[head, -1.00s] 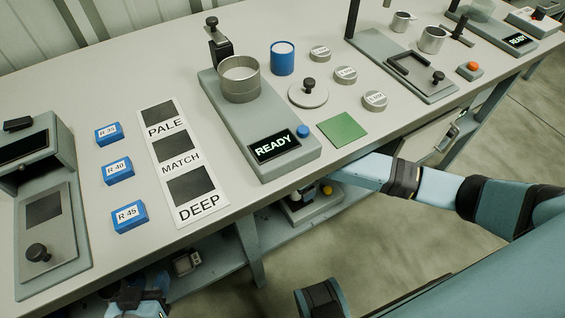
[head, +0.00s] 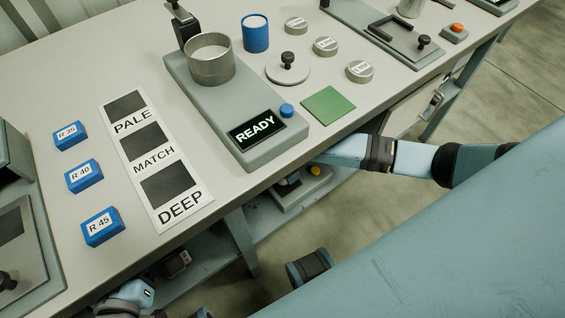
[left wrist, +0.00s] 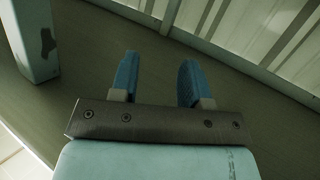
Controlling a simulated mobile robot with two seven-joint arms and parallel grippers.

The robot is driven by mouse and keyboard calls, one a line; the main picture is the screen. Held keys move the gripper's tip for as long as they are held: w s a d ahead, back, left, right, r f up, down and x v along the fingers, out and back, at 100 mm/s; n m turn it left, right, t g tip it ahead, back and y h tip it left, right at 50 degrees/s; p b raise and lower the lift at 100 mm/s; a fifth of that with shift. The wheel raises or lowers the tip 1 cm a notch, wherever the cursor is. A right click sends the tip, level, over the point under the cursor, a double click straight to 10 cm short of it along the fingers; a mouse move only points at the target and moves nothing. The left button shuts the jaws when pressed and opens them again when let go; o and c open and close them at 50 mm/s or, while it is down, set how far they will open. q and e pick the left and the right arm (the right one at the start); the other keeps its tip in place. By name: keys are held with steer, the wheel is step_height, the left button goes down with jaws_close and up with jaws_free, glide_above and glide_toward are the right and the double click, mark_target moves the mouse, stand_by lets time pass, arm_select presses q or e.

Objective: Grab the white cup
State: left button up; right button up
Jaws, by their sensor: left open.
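No plainly white cup shows in these views. The nearest match is a blue cup-like cylinder (head: 256,34) with a white top or contents, upright on the table at the back. An open metal ring or cup (head: 210,62) sits on the grey device with the READY display. In the left wrist view my left gripper (left wrist: 158,70) is open, with nothing between its blue fingers, over the floor and away from the table things. My right arm reaches in from the right to below the table's front edge, and its gripper is hidden.
Blue blocks R 35 (head: 70,135), R 40 (head: 84,176) and R 45 (head: 102,227) lie left of the PALE/MATCH/DEEP card (head: 156,165). A knobbed lid (head: 288,70), several labelled discs and a green square (head: 328,105) lie right of the READY device (head: 225,110).

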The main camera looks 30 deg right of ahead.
steer(key=c, duration=1)
steer(key=shift+r, duration=0.1)
